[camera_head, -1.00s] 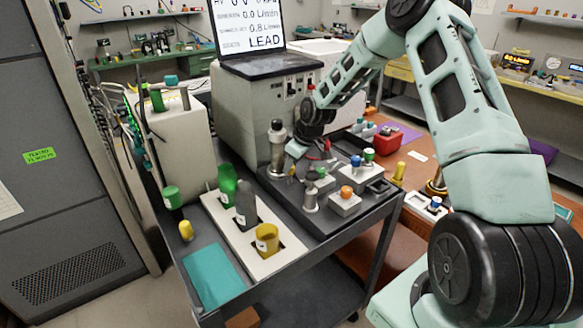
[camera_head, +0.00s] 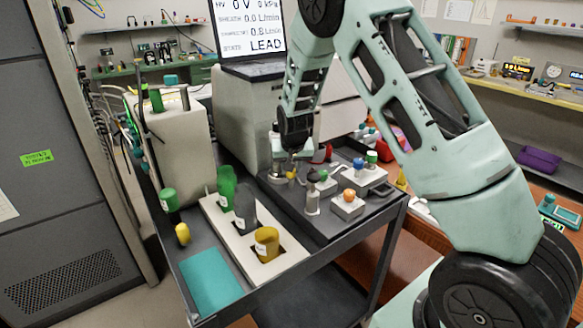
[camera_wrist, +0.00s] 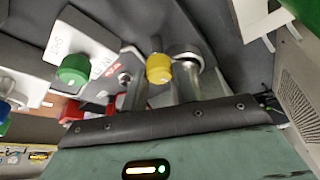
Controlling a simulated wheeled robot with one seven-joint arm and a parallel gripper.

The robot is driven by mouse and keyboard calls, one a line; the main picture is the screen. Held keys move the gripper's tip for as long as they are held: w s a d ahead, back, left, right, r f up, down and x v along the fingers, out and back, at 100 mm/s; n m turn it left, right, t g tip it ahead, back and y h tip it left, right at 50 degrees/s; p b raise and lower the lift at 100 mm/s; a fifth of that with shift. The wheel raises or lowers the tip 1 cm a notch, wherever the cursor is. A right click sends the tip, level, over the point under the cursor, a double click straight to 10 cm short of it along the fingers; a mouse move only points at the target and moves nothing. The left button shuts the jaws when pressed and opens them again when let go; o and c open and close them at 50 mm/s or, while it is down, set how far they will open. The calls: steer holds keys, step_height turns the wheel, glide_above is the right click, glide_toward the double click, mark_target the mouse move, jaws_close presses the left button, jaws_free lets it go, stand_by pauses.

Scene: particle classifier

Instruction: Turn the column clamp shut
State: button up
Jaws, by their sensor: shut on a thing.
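My gripper (camera_head: 292,168) reaches down from above, right beside the column, and is shut on the knob. Its fingertips are small and partly hidden in both views. I cannot tell how far the clamp is turned.
On the dark tray (camera_head: 325,225) are blocks with orange, blue and green knobs. A white rack (camera_head: 232,240) with green, grey and yellow bottles stands at left. A grey box with a laptop (camera_head: 255,65) stands close behind the column. A teal mat (camera_head: 212,282) lies at front left.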

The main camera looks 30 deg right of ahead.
steer(key=shift+w+m+g+h+p, duration=0.1)
steer(key=shift+m+g+h+p, duration=0.35)
steer(key=shift+m, duration=1.05)
steer(key=shift+a, duration=0.1)
steer(key=o, duration=1)
steer(key=shift+r, duration=0.1)
steer(key=v, duration=1.7)
steer(key=shift+s+a+b, duration=0.2)
steer(key=shift+b, duration=0.15)
